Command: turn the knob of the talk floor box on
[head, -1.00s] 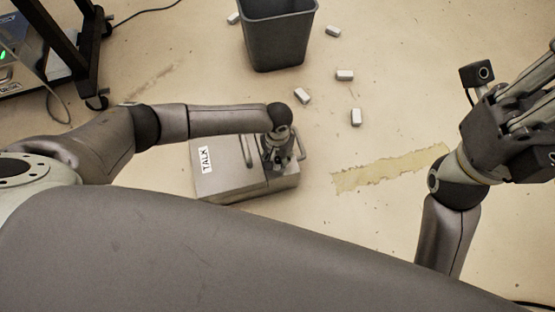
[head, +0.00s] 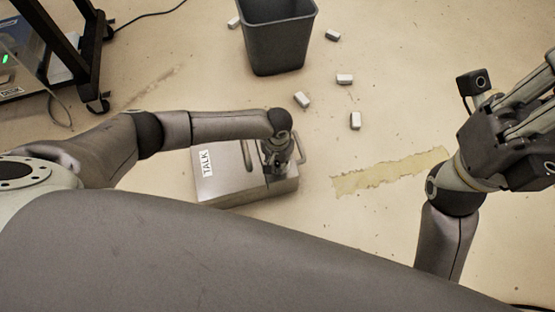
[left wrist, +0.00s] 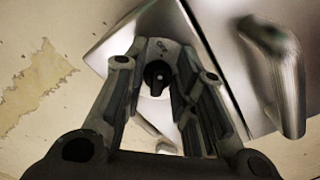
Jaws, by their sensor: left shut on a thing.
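The handle (left wrist: 283,80) is beside the fingers. My right gripper (head: 520,145) is raised at the right edge, away from the box.
A dark grey bin (head: 278,40) stands behind the box, with several small white blocks (head: 355,121) scattered around it. A yellowish worn strip (head: 390,172) marks the floor to the right. A black wheeled rack (head: 85,50) stands at the upper left.

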